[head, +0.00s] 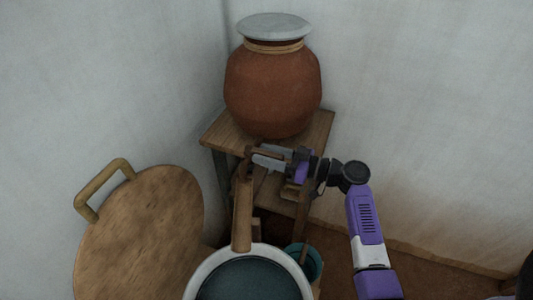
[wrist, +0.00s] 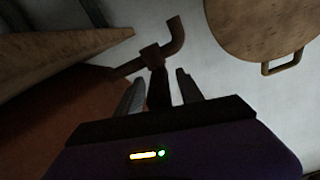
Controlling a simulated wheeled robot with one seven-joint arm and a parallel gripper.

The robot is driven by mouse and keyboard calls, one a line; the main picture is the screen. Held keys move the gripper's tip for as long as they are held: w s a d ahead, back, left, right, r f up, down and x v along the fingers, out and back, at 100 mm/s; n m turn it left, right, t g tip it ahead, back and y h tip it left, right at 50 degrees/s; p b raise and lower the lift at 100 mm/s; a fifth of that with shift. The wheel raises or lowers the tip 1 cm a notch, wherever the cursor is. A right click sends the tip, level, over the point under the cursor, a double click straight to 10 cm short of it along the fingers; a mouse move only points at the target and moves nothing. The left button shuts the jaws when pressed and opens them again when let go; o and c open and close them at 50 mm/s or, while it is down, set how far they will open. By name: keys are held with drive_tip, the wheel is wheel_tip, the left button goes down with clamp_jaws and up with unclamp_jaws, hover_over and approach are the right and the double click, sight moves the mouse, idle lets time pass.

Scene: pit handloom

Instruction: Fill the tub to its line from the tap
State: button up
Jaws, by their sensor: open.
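A brown tap (wrist: 152,56) with a bent spout shows in the wrist view, close to the clay pot (head: 272,90). My gripper (head: 262,158) is at the tap, below the pot's front. In the wrist view my gripper's fingers (wrist: 158,90) are apart, with a dark upright part of the tap between them; I cannot tell whether they touch it. A round vessel with a pale rim (head: 272,249), seemingly the tub, is at the bottom of the head view. Its inside is dark blue-green; no line, water level or stream can be made out.
The pot has a pale lid (head: 274,27) and stands on a wooden stand (head: 222,130) in a wall corner. A round board with a handle (head: 145,240) is at left. A teal bucket (head: 316,263) is partly hidden.

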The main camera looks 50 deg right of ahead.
clamp_jaws()
idle(1.3)
